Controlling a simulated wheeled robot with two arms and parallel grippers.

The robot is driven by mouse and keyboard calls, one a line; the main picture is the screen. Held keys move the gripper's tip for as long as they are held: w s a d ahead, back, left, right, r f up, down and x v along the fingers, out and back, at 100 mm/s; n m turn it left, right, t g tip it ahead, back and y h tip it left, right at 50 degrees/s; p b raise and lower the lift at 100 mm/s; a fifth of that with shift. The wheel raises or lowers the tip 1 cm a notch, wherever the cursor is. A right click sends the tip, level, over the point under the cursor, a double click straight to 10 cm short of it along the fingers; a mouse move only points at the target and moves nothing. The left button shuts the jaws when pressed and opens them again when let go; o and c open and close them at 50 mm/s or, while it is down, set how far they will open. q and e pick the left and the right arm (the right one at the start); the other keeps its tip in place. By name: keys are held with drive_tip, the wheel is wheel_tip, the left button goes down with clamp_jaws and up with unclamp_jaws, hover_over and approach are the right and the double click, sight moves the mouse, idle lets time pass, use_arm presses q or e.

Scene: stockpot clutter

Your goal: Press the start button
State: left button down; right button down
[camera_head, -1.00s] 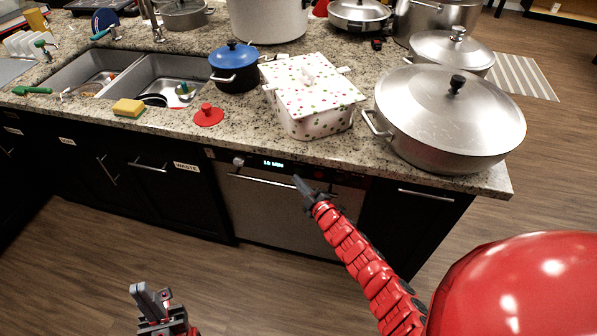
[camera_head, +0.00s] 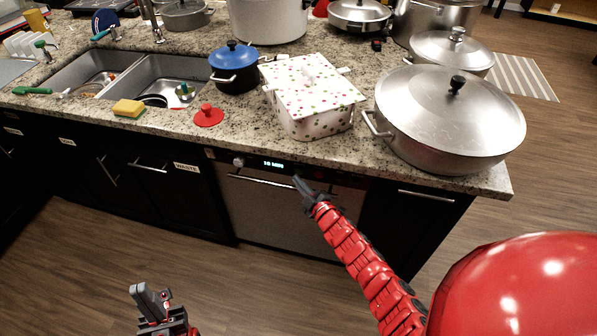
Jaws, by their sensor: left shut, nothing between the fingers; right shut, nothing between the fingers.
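The dishwasher (camera_head: 262,212) is set under the counter, with a dark control strip along its top. The strip has a round silver knob (camera_head: 238,161), a lit green display (camera_head: 273,165) with small text reading something like minutes, and a small reddish button (camera_head: 319,175) to its right. My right gripper (camera_head: 299,182) is shut and empty, just below and left of that button in the picture; I cannot tell whether it touches the panel. My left gripper (camera_head: 148,290) is shut and empty, low over the floor and away from the dishwasher.
A large lidded steel pan (camera_head: 447,125) and a dotted white casserole (camera_head: 312,100) stand on the counter above the dishwasher. A blue-lidded pot (camera_head: 235,70), a red lid (camera_head: 208,117) and a sponge (camera_head: 128,108) are further left. The floor (camera_head: 80,270) before the cabinets is clear.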

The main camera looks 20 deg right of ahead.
drive_tip(key=shift+w+f, duration=0.1)
drive_tip(key=shift+w, duration=0.05)
idle(0.7)
drive_tip(key=shift+w+d+b, duration=0.25)
drive_tip(key=shift+b, duration=0.1)
drive_tip(key=shift+w+d, duration=0.2)
drive_tip(key=shift+w, duration=0.1)
idle(0.5)
drive_tip(key=shift+s, duration=0.15)
drive_tip(key=shift+s+a, duration=0.4)
drive_tip(key=shift+s, duration=0.15)
idle(0.3)
drive_tip(key=shift+s+a, duration=0.75)
drive_tip(key=shift+s, duration=0.3)
drive_tip(key=shift+s+a, duration=0.7)
drive_tip(key=shift+s, duration=0.3)
